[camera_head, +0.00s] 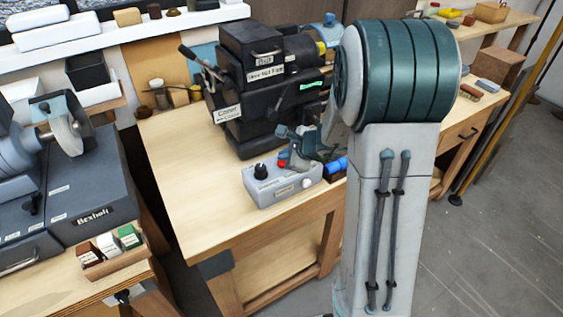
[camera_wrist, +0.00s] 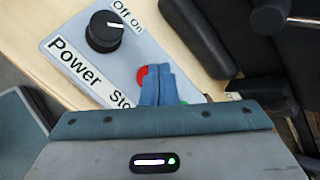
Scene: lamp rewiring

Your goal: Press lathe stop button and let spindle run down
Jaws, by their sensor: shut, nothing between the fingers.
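The control box (camera_head: 280,190) is a light grey box at the front of the wooden bench, with a black knob (camera_head: 260,171) and a red stop button (camera_head: 282,162). In the wrist view the knob (camera_wrist: 104,32) sits beside an "Off On" label, and the red button (camera_wrist: 143,75) is partly covered by my fingers. My gripper (camera_wrist: 158,84) is shut and empty, its blue fingertips over or against the button; I cannot tell whether they touch it. The black lathe (camera_head: 265,80) stands behind the box. Whether its spindle turns cannot be seen.
My arm hides the bench's right part. A blue-grey Bexholt machine (camera_head: 90,190) stands on the left bench, with a wooden tray of small blocks (camera_head: 112,250) before it. The bench top (camera_head: 200,215) left of the box is clear.

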